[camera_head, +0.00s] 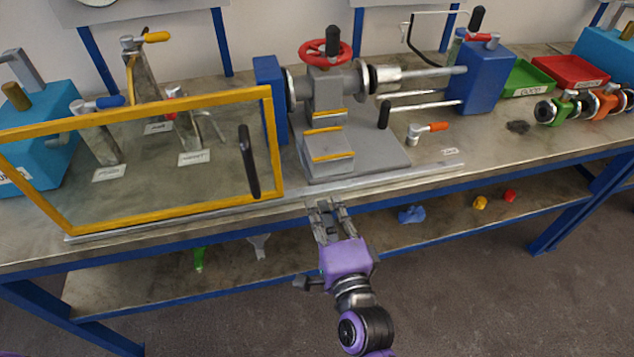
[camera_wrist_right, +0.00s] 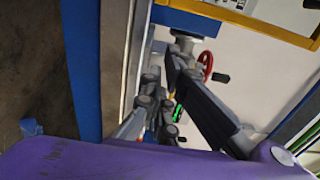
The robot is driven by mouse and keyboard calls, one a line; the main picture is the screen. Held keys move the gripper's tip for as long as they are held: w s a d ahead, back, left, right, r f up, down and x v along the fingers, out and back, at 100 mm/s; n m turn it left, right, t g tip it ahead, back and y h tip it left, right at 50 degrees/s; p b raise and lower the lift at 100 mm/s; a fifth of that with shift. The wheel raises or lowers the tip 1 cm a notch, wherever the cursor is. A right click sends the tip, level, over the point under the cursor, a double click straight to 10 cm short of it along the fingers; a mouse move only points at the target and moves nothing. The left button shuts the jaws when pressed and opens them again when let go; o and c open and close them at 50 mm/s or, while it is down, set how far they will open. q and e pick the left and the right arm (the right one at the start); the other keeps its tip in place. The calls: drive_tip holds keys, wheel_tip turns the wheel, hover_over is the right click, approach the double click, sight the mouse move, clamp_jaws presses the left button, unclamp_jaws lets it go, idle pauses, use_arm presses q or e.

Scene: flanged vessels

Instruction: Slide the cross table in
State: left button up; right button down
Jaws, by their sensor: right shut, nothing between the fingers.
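The cross table (camera_head: 375,152) is a grey plate on the bench, carrying a stepped grey block (camera_head: 328,150) with yellow stripes. A grey valve body with a red handwheel (camera_head: 325,52) sits above that block, between two blue end blocks. A black upright handle (camera_head: 384,114) rises at the plate's right side. My right gripper (camera_head: 328,205) is shut and empty, in front of the bench's front edge and apart from the cross table. Its dark fingers also show in the right wrist view (camera_wrist_right: 165,112). My left gripper is out of view.
A yellow-framed clear guard (camera_head: 150,97) with a black handle stands at the left front of the bench. A rail (camera_head: 370,179) runs along the front edge. Green (camera_head: 525,78) and red (camera_head: 570,70) trays and clamps stand at the right.

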sight(314, 174)
drive_tip(key=x, duration=0.6)
drive_tip(key=shift+w+p, duration=0.35)
